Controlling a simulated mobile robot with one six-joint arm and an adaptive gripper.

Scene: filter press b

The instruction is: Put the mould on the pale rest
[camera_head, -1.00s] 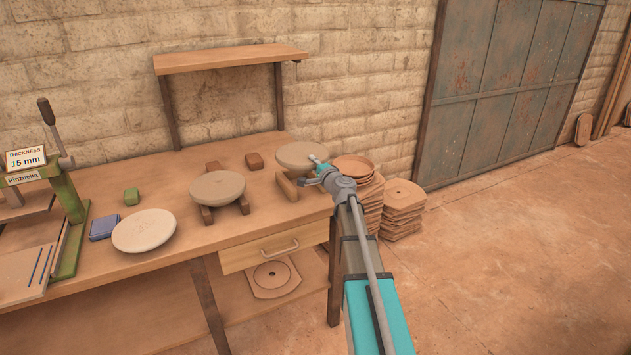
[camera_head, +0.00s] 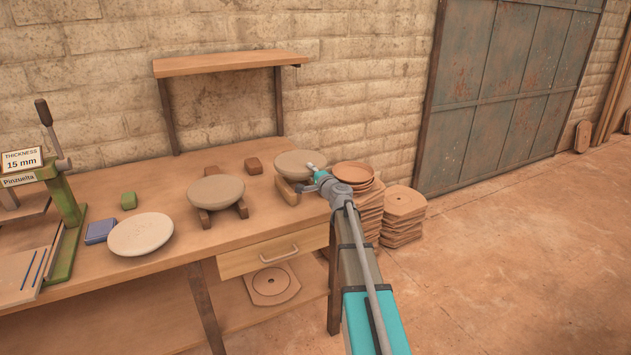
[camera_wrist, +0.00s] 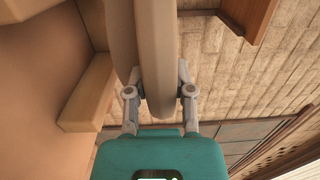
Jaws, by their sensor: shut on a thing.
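A round grey-beige mould (camera_head: 296,163) is at the right end of the bench, over the pale wooden rest (camera_head: 288,192). My gripper (camera_head: 314,170) is shut on the mould's right rim. In the wrist view my gripper (camera_wrist: 159,82) has one finger on each side of the mould's rim (camera_wrist: 158,45). The bar of the pale rest (camera_wrist: 90,92) shows left of the rim there. The mould looks level and very low over the rest; I cannot tell whether they touch. The mould hides most of the rest.
Another round mould (camera_head: 216,190) sits on a dark rest (camera_head: 243,209) to the left. A pale disc (camera_head: 140,234) lies farther left, near a green press (camera_head: 66,205). A brown block (camera_head: 253,165) is behind. Stacked clay pieces (camera_head: 402,215) stand right of the bench.

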